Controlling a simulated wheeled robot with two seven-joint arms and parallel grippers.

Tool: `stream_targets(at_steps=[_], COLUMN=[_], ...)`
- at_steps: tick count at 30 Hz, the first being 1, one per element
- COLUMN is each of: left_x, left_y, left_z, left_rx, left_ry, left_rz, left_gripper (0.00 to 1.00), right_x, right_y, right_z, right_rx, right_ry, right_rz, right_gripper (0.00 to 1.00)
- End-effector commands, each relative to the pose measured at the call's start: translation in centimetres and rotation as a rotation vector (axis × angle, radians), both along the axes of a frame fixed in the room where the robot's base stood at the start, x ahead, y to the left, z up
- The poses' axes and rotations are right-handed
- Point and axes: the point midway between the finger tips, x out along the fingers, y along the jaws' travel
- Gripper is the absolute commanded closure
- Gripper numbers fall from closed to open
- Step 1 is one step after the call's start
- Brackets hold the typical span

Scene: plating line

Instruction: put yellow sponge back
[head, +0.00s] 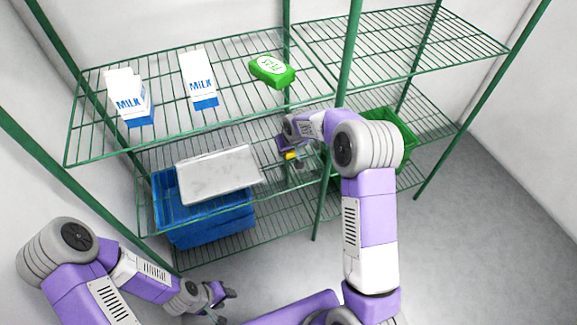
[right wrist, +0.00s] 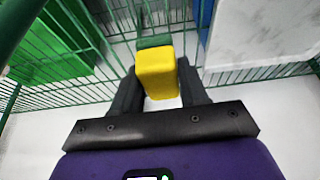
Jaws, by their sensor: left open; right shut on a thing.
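The yellow sponge (right wrist: 157,73) has a dark green layer at its far end. In the right wrist view it sits between the fingers of my right gripper (right wrist: 158,88), which is shut on it. In the head view a small yellow part of the sponge (head: 291,155) shows beside my right gripper (head: 293,158), in front of the middle shelf of the green wire rack (head: 230,125). The rest of it is hidden by the gripper and arm. My left gripper (head: 222,294) is open and empty at the bottom left, low and away from the rack.
A grey-white tray (head: 217,175) and a blue crate (head: 210,225) are lower left. A green crate (head: 402,130) is at right, partly behind my arm. Green posts (head: 348,60) divide the rack.

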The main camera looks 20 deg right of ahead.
Motion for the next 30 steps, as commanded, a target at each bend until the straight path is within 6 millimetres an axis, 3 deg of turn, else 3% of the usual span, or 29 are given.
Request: stream_targets(at_steps=[8,27,30], left_x=[0.0,0.0,0.0], left_y=[0.0,0.0,0.0], left_z=[-0.2,-3.6,-3.6], left_rx=[0.0,0.0,0.0], left_ry=[0.0,0.0,0.0], left_rz=[0.0,0.0,0.0], left_gripper=[0.57,0.57,0.57], right_x=[1.2,1.2,1.2], right_y=[-1.4,-1.4,-1.4], right_z=[-1.2,-10.3,-10.6], right_rx=[0.0,0.0,0.0], right_ry=[0.002,0.003,0.0], right_rz=[-0.017,-0.018,-0.017], right_gripper=[0.81,0.81,0.81])
